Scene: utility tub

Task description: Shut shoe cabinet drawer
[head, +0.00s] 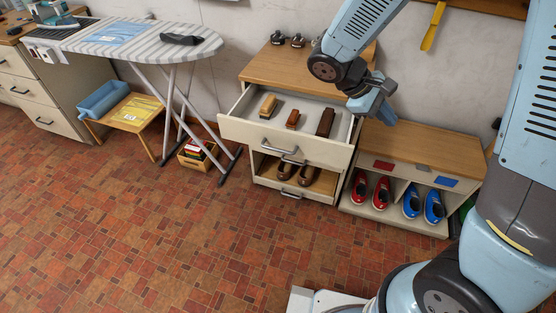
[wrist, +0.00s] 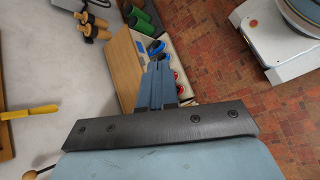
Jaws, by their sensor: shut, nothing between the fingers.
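The shoe cabinet (head: 262,66) stands against the wall with a wooden top. Its upper drawer (head: 270,138) is pulled out and holds several brushes (head: 292,118). My gripper (head: 386,114) is shut and empty. In the head view it shows to the right of the open upper drawer, in front of the wall and over the low shoe rack. In the wrist view the shut gripper (wrist: 157,85) points toward the rack; the drawers are not clearly visible there.
The low rack (head: 430,146) stands right of the cabinet and holds red shoes (head: 371,190) and blue shoes (head: 423,203). An ironing board (head: 140,42) and a small wooden crate (head: 198,154) stand to the left. The tiled floor before the cabinet is clear.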

